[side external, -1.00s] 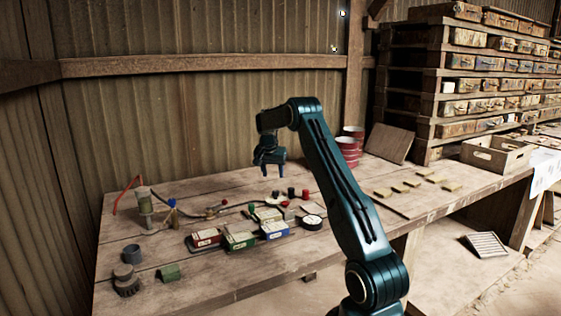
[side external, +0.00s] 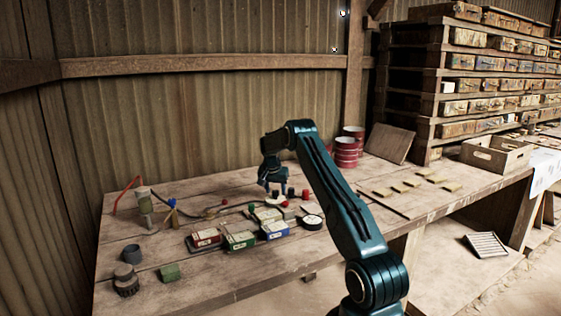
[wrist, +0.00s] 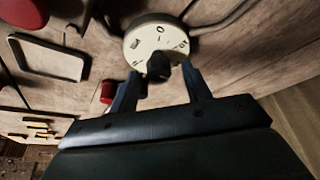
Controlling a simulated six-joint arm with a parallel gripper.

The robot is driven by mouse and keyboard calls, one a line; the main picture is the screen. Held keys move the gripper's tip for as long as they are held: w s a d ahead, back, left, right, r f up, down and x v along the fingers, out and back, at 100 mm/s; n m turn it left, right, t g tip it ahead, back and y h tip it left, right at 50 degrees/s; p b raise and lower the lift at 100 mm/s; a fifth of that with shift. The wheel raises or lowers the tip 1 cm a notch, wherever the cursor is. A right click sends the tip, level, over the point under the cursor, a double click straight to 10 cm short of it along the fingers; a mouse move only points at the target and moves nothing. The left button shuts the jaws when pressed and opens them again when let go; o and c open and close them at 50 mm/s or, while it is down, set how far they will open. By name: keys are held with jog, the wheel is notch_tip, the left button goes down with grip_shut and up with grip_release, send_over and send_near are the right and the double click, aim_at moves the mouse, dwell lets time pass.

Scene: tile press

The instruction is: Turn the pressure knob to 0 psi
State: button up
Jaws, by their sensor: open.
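The pressure knob (wrist: 158,66) is a small black knob on a round white dial (wrist: 150,40) at the top middle of the wrist view. The dial carries dark marks; one at its top looks like a 0, the others are too blurred to read. My gripper (wrist: 156,78) is open, with one finger on each side of the knob. I cannot tell whether either finger touches it. In the side view my gripper (side external: 271,184) points down just above the back part of the bench, and the knob is too small to make out there.
Red tins (side external: 346,150) stand behind at right. Hoses run beside the dial.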

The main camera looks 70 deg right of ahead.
jog(key=c, duration=1)
jog(key=shift+n, duration=0.5)
jog(key=n+t, duration=0.1)
jog(key=n, duration=0.1)
jog(key=n+t, duration=0.1)
jog(key=n, duration=0.2)
jog(key=shift+s+d+y, duration=0.1)
jog(key=shift+y, duration=0.3)
jog(key=n+t+y, duration=0.1)
jog(key=n, duration=0.2)
jog(key=shift+n, duration=0.4)
jog(key=shift+r+n+t+y, duration=0.1)
jog(key=shift+n+t+y, duration=0.35)
jog(key=shift+n, duration=0.85)
